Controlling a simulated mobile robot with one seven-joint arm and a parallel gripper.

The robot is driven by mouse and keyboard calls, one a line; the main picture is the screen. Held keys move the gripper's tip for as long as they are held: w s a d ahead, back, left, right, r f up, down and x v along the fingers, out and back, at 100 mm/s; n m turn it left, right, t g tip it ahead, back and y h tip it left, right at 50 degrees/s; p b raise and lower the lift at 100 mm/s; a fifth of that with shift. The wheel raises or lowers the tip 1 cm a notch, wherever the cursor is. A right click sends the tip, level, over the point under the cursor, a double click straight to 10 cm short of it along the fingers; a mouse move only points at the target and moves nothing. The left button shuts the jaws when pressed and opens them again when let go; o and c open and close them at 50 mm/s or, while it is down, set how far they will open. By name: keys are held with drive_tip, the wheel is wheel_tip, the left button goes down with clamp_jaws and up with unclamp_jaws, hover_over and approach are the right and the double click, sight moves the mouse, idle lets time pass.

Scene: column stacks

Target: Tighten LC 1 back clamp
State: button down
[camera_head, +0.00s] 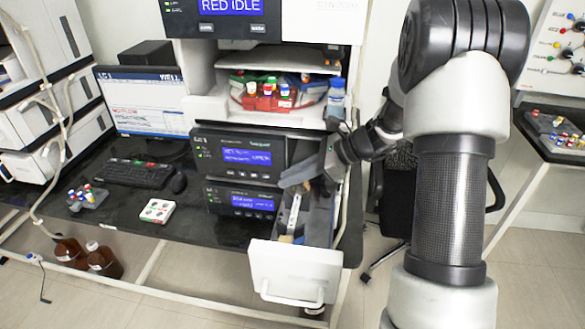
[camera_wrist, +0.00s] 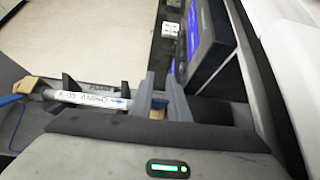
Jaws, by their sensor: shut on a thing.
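An open drawer (camera_head: 295,265) with a white front holds a white labelled column (camera_head: 293,213). In the wrist view the column (camera_wrist: 90,98) lies lengthwise, with a handwritten label and a blue arrow. A tan clamp piece (camera_head: 286,239) shows at its end near the drawer front, and a tan piece also shows at the far left of the wrist view (camera_wrist: 25,85). My gripper (camera_head: 300,183) reaches into the back of the drawer. In the wrist view its fingers (camera_wrist: 162,92) are shut on another tan clamp piece (camera_wrist: 157,113) at the column's arrow end. The fingers partly hide this piece.
Stacked instrument modules with blue displays (camera_head: 246,157) stand directly left of and above the drawer. A red tray of vials (camera_head: 270,98) and a bottle (camera_head: 336,97) sit above. A keyboard (camera_head: 133,172) and a white box (camera_head: 157,211) lie on the bench.

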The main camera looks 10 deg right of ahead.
idle(0.3)
drive_tip(key=c, duration=1.7)
unclamp_jaws()
drive_tip(key=shift+f, duration=0.1)
